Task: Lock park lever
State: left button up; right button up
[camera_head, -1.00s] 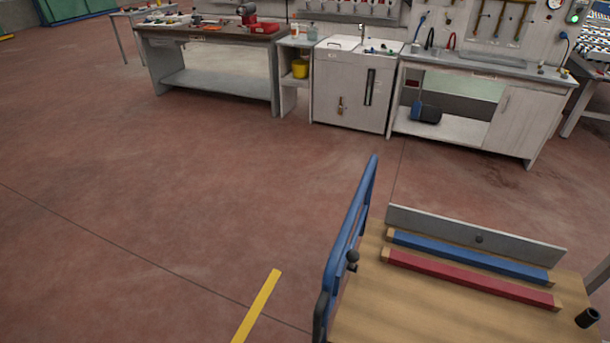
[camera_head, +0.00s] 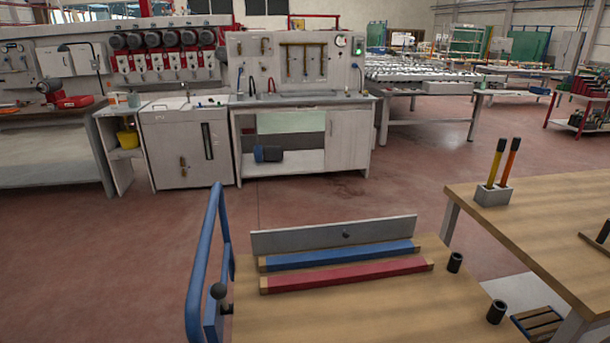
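A lever with a round black knob (camera_head: 219,291) stands beside the blue tubular handle (camera_head: 207,262) at the left edge of a wooden-topped cart (camera_head: 350,312). It looks like the park lever, but I cannot tell whether it is locked. The cart top carries a grey upright plate (camera_head: 333,235), a blue bar (camera_head: 340,255) and a red bar (camera_head: 347,273). Neither of my grippers is in view.
A wooden table (camera_head: 540,225) with a holder (camera_head: 493,195) of two upright sticks stands close at the right. Two black cups (camera_head: 455,262) sit at the cart's right side. Workbenches and a sink cabinet (camera_head: 188,145) line the back. Red floor (camera_head: 100,270) is open at the left.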

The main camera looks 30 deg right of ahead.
aim_at(219, 291)
jog(key=k+z, duration=0.1)
jog(key=z, duration=1.65)
jog(key=j, duration=0.95)
jog(key=i+j, duration=0.1)
jog(key=j, duration=0.8)
